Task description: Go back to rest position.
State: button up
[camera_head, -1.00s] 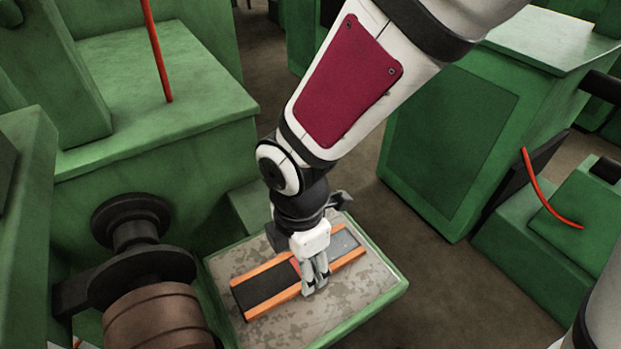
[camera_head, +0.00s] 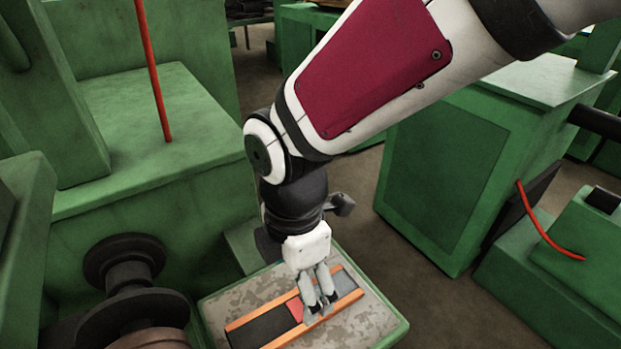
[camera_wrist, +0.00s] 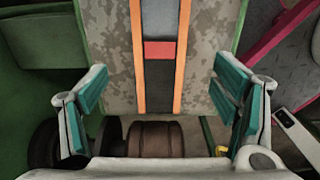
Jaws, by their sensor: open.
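My gripper (camera_head: 318,306) points down over a worn grey tray with a green rim (camera_head: 222,303). In the wrist view my gripper (camera_wrist: 160,105) is open, its teal-padded fingers wide apart with nothing between them. Beneath it on the tray (camera_wrist: 208,75) is a long holder with orange side rails (camera_wrist: 181,60) and a dark channel. A small red block (camera_wrist: 159,50) sits across the channel, between a grey section and a black section. In the head view the red block (camera_head: 295,309) shows just left of my fingers.
A dark flanged shaft with a brown ribbed roller (camera_wrist: 155,138) lies beside the tray. Green machine bodies stand to the left (camera_head: 140,130) and right (camera_head: 440,170). A red rod (camera_head: 153,75) rises at the left, and a red curved handle (camera_head: 545,235) is at the right. Floor shows between them.

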jog(key=w+d+r+m+t, duration=0.2)
jog(key=d+r+m, duration=0.8)
jog(key=d+m, duration=0.15)
jog(key=s+d+r+m+t, duration=0.1)
jog(key=s+d+r+m, duration=0.1)
jog(key=d+m, duration=0.4)
jog(key=s+d+r+m+t, duration=0.2)
jog(key=s+d+m, duration=0.1)
jog(key=d+m, duration=0.3)
jog(key=shift+m, duration=0.95)
